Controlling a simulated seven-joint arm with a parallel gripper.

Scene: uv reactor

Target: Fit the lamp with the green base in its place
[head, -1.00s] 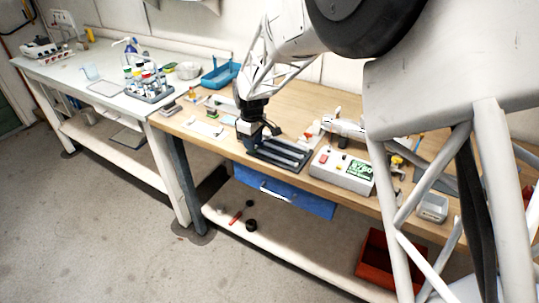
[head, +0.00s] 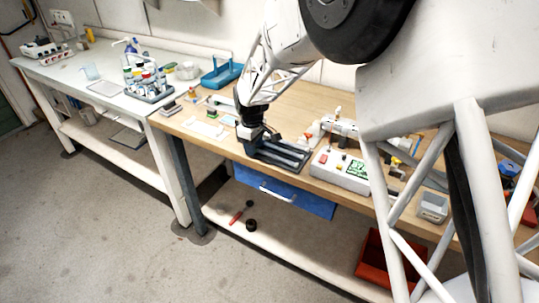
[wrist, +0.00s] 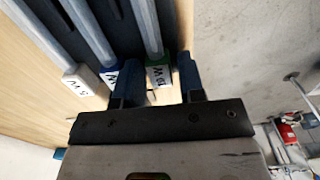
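In the wrist view, the lamp with the green base (wrist: 159,72) lies with its tube running up and away in a dark rack (wrist: 130,30). My gripper (wrist: 160,78) is open, with its two blue-grey fingers on either side of the green base. Small gaps show between the base and the fingers. A lamp with a blue base (wrist: 108,76) lies just left of the left finger, and one with a white base (wrist: 84,78) lies farther left. In the head view, my gripper (head: 246,143) is at the left end of the rack (head: 283,155).
Right of the rack on the wooden bench (head: 300,100) stands a white control box (head: 342,170) with a green panel. A white device (head: 345,127) is behind it. A blue tray (head: 221,75) and a bottle rack (head: 150,92) are to the left. A blue drawer (head: 285,192) is below.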

